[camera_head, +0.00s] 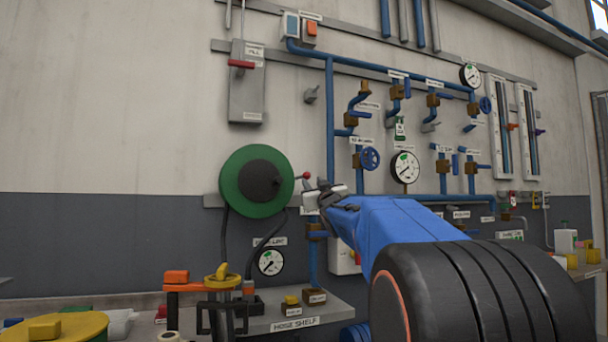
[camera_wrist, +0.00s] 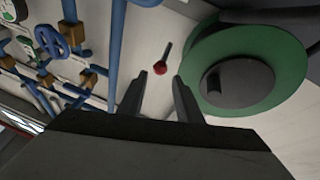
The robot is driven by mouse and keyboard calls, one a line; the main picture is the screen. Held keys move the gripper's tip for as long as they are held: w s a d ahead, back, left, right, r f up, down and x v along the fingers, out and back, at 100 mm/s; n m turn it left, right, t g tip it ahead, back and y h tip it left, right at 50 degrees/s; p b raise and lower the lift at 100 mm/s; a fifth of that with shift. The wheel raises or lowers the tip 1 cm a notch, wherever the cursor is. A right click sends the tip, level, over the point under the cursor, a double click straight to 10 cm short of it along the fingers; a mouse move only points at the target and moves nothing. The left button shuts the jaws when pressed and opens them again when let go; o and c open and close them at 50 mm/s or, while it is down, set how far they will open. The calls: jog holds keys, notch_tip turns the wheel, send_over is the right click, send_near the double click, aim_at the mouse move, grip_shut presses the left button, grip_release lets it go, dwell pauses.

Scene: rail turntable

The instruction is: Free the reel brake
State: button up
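The green hose reel (camera_head: 237,165) with its dark hub is on the wall, left of my gripper (camera_head: 319,192). A small lever with a red knob (camera_head: 306,175) shows at the reel's right edge; I take it for the reel brake. In the wrist view the red knob (camera_wrist: 159,69) shows between the tips of my open gripper (camera_wrist: 160,78), with its thin stem beyond. The fingers appear apart from the knob; how far it is in depth is hard to tell. The reel (camera_wrist: 284,101) is at the right there.
Blue pipes (camera_head: 330,120) with valves and a gauge (camera_head: 404,167) are on the wall to the right. A second gauge (camera_head: 271,262) hangs below the reel. The hose shelf (camera_head: 330,312) with small blocks is lower down. A grey lever box (camera_head: 246,95) is above the reel.

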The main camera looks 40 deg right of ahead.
jog(key=x, duration=1.3)
grip_shut()
